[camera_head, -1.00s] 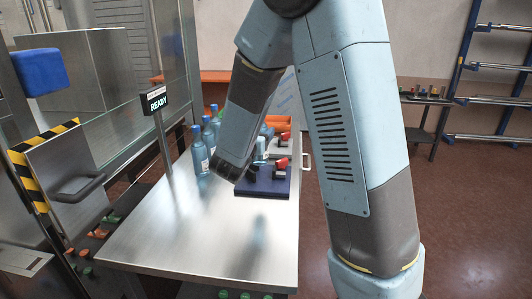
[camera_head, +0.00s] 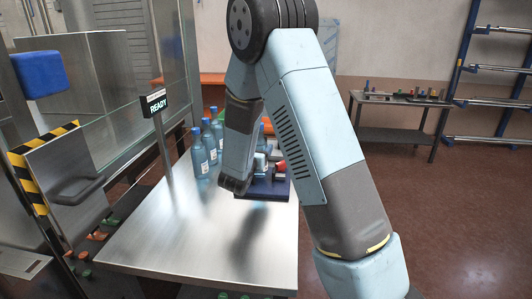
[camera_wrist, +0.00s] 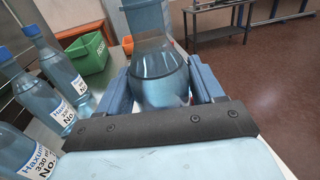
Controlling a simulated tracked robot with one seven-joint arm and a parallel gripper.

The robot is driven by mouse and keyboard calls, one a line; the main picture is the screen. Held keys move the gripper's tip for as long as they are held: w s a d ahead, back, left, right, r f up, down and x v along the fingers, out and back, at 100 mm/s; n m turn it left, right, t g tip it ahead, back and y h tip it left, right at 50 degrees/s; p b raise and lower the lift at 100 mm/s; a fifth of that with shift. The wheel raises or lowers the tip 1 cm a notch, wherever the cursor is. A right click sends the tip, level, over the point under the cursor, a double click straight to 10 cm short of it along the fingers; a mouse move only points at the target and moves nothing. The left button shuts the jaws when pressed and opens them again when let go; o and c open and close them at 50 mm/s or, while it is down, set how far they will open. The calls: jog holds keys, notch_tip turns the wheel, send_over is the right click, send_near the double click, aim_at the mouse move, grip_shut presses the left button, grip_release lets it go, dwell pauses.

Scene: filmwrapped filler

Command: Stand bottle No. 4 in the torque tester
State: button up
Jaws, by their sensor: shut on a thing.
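In the wrist view my gripper (camera_wrist: 162,88) is shut on a translucent blue bottle (camera_wrist: 160,84), one finger on each side. No number on the held bottle is readable.
Several blue bottles (camera_head: 199,155) stand in a row left of my wrist; their label numbers are cut off in the wrist view. A green bin (camera_wrist: 86,55) lies beyond them. A READY sign (camera_head: 154,104) on a post rises at the table's left. The table's front (camera_head: 190,245) is clear.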

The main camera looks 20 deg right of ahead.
jog(key=shift+f, duration=0.75)
jog(key=o, duration=1.3)
jog(key=shift+o, duration=0.2)
jog(key=shift+s, duration=0.1)
